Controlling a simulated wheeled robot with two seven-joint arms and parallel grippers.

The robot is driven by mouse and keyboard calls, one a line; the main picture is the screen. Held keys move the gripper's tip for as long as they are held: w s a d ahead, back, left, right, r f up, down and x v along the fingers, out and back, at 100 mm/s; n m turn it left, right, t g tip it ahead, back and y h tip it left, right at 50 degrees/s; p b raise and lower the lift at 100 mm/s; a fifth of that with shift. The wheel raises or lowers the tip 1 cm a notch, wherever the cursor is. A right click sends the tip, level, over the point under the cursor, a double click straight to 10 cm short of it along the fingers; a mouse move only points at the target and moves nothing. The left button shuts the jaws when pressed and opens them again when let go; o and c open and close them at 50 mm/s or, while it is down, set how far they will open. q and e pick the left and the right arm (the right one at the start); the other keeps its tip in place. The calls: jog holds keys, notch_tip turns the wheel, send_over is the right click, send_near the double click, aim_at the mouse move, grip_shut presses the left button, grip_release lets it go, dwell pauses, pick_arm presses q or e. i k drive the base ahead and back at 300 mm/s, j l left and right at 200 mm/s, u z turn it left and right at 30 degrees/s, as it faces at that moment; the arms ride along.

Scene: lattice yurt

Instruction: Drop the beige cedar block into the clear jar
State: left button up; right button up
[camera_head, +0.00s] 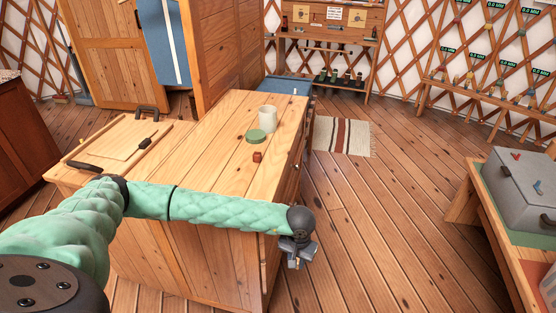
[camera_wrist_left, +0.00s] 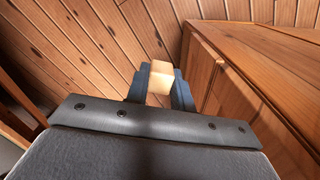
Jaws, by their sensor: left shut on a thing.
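The jar (camera_head: 267,119), pale and translucent, stands upright on the wooden cabinet top. My left gripper (camera_head: 295,258) hangs past the right edge of the cabinet top, nearer to me than the jar and below the level of the top. In the left wrist view the left gripper (camera_wrist_left: 160,88) is shut on the beige cedar block (camera_wrist_left: 160,78), which sits between the two blue-grey fingers. Bare floor shows beyond the block. In the head view the block is too small to make out clearly. My right gripper is not in view.
A board (camera_head: 117,139) lies at the left. A bench with a grey box (camera_head: 522,190) stands at the right.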

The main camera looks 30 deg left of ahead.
aim_at(269, 127)
jog(key=i+l, duration=1.25)
jog(key=i, duration=0.25)
jog(key=j+u, duration=0.05)
